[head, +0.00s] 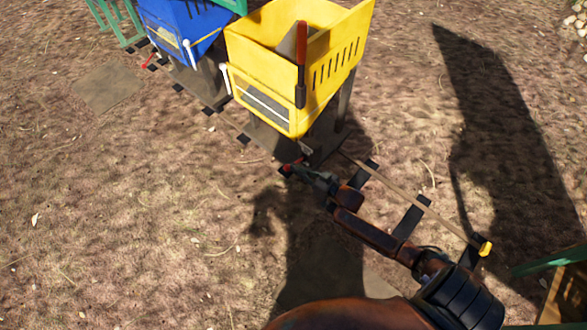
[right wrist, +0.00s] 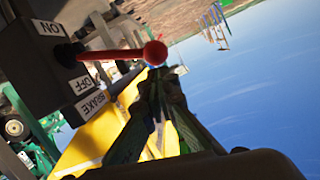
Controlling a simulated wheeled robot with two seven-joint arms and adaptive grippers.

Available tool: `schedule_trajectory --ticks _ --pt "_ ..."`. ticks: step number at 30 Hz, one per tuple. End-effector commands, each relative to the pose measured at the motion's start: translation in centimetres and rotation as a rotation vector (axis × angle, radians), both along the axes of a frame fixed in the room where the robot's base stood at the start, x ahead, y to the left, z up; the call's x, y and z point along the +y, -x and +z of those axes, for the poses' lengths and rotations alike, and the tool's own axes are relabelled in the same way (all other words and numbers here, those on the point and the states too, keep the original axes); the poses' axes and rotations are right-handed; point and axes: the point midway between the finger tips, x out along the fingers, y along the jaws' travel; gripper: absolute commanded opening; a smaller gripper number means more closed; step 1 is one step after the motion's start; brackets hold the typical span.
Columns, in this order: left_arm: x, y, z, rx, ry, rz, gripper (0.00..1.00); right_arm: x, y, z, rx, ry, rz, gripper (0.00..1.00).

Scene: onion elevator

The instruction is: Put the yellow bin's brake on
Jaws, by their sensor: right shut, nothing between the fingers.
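The yellow bin (head: 345,60) stands at the top middle of the head view on a dark stand. Its brake box (right wrist: 35,60) shows in the right wrist view, with labels ON, OFF and BRAKE upside down. A red lever with a round red knob (right wrist: 155,53) sticks out from the box, level in that picture; which label it is set to I cannot tell. My right gripper (head: 303,172) is low in front of the bin's stand, by a small red tip. In the wrist view the gripper (right wrist: 160,85) is shut and empty, close by the knob. My left gripper is not in view.
A rail with dark cross ties (head: 408,220) runs to a yellow end piece (head: 485,248). The ground at left is clear.

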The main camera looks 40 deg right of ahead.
Motion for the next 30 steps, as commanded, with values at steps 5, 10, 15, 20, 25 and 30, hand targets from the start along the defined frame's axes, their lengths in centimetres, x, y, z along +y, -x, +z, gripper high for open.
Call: schedule_trajectory --ticks 5,10,15,20,25,30 --pt "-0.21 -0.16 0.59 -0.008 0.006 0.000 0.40 0.16 -0.30 -0.52 0.000 0.000 0.000 0.00" --pt "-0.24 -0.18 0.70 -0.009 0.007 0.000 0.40 0.17 -0.33 -0.44 -0.001 0.000 0.000 0.00" --pt "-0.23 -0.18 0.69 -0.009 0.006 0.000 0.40 0.16 -0.30 -0.46 -0.001 0.001 0.000 0.00" --pt "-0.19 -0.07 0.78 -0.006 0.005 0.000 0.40 0.02 -0.08 -0.68 -0.005 0.017 -0.006 0.00" --pt "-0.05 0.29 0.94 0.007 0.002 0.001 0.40 -0.28 0.25 -1.07 -0.011 0.052 -0.012 0.00" --pt "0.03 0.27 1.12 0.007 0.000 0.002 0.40 -0.39 0.48 -1.38 -0.015 0.073 -0.017 0.00"
